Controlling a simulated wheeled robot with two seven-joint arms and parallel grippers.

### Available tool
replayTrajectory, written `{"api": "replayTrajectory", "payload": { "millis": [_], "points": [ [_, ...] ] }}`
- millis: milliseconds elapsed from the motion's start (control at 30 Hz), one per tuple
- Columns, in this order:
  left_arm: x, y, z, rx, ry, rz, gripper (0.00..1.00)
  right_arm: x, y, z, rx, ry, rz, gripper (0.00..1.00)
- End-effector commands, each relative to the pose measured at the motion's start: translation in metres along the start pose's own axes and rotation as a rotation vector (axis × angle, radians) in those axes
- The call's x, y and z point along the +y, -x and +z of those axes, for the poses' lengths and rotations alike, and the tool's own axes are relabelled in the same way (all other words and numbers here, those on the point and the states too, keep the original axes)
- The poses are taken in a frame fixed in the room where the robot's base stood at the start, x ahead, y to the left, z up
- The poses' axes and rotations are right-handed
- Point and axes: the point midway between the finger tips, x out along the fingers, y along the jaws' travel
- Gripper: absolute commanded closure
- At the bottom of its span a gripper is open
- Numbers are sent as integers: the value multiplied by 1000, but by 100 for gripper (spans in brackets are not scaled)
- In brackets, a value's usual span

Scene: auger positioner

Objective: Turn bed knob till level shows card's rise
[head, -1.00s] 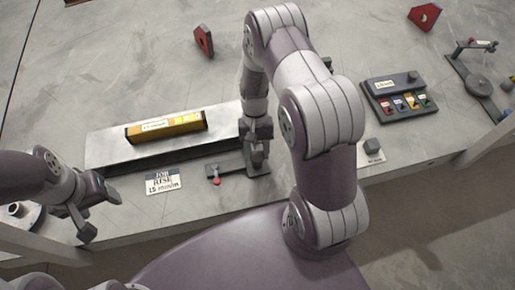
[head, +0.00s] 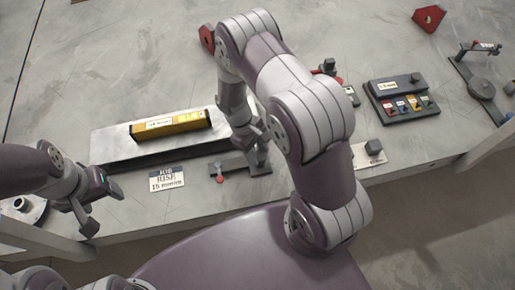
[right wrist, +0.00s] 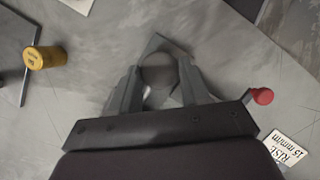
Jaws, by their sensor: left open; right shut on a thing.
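A yellow spirit level (head: 170,123) lies on the long grey bed (head: 110,147); its bubble is too small to read. The white card (head: 167,180) in front of the bed reads "JOB RISE 15 mm/m"; part of it shows in the right wrist view (right wrist: 286,148). My right gripper (head: 260,152) is at the bed's right end, pointing down. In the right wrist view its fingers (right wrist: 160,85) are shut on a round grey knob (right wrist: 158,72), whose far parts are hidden. A red-tipped lever (head: 220,179) sits beside it. My left gripper (head: 95,203) is open and empty at the left.
A dark box with coloured tags (head: 403,102) stands at the right, near a small grey block (head: 374,146). A red angular piece (head: 429,18) lies at the back right.

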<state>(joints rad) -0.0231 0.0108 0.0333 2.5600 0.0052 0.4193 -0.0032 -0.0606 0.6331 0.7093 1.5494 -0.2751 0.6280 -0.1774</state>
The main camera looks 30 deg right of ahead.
Motion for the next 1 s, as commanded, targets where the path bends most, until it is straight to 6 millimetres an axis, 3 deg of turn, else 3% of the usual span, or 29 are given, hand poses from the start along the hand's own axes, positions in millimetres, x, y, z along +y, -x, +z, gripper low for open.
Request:
{"api": "replayTrajectory", "payload": {
  "millis": [400,933,967,1000],
  "points": [
    [0,2,0,0,0,0,34,-1,2,0,0,156,66,84],
    [0,2,0,0,0,0,34,-1,2,0,0,174,74,84],
    [0,2,0,0,0,0,34,-1,2,0,0,174,74,47],
    [0,2,0,0,0,0,34,-1,1,0,0,174,74,34]
  ]
}}
